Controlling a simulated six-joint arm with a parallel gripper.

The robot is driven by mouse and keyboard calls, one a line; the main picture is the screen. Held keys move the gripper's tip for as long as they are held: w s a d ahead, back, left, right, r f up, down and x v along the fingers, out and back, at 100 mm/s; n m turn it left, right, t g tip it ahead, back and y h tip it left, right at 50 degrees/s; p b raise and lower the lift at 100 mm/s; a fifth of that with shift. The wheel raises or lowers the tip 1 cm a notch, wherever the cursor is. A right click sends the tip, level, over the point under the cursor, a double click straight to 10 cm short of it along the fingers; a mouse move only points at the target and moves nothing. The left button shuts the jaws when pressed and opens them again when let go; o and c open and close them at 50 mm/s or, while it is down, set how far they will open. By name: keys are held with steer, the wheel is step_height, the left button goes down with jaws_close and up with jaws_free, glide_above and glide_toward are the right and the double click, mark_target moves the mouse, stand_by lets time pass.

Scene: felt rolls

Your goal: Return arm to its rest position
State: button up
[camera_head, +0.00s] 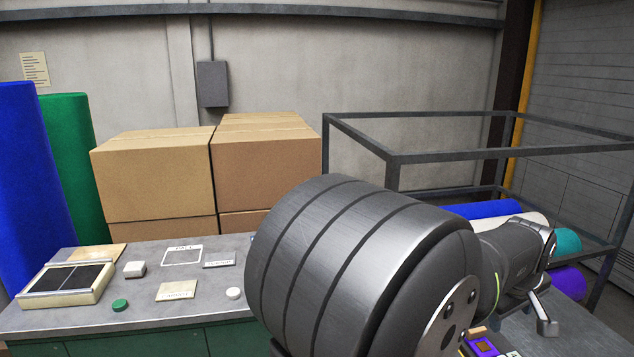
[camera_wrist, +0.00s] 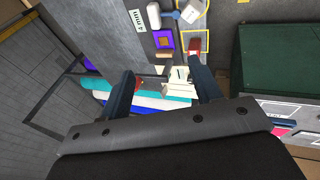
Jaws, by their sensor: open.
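My arm fills the lower middle of the head view and reaches toward the right, over the table (camera_head: 60,318). My gripper (camera_wrist: 162,84) is open in the wrist view, its two dark fingers apart with nothing held between them. In the head view the gripper is mostly hidden behind my own arm; one finger part shows at the right. Rolls lie on the metal rack at the right: a blue roll (camera_head: 488,209), a pale roll (camera_head: 512,222), a teal roll (camera_head: 566,242) and a purple roll (camera_head: 567,281). Some rolls also show beyond the fingers in the wrist view.
A metal rack frame (camera_head: 440,156) stands right of the table. Cardboard boxes (camera_head: 155,175) and upright blue (camera_head: 32,180) and green (camera_head: 70,160) rolls stand behind it. A tray (camera_head: 66,287), a green disc (camera_head: 120,305) and cards lie on the table's left. A purple square (camera_wrist: 163,39) lies below my gripper.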

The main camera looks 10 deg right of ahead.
steer(key=x, duration=0.6)
stand_by(1.4)
steer(key=a+r+m+t, duration=0.1)
steer(key=a+r, duration=0.1)
steer(key=a, duration=0.9)
steer(key=a+r+m, duration=0.1)
steer(key=a+r, duration=0.1)
steer(key=a, duration=1)
steer(key=s+a+f+m+y, duration=0.1)
steer(key=s+a+f, duration=0.2)
steer(key=a, duration=0.6)
steer(key=s+a+f+m+t, duration=0.1)
steer(key=s+a+f+m, duration=0.1)
steer(key=s+a+f, duration=0.2)
steer(key=s+a, duration=0.3)
steer(key=a, duration=0.3)
steer(key=shift+s+a+f+t+y, duration=0.15)
steer(key=shift+f+t+y, duration=0.15)
steer(key=shift+y, duration=0.1)
steer(key=shift+r, duration=0.15)
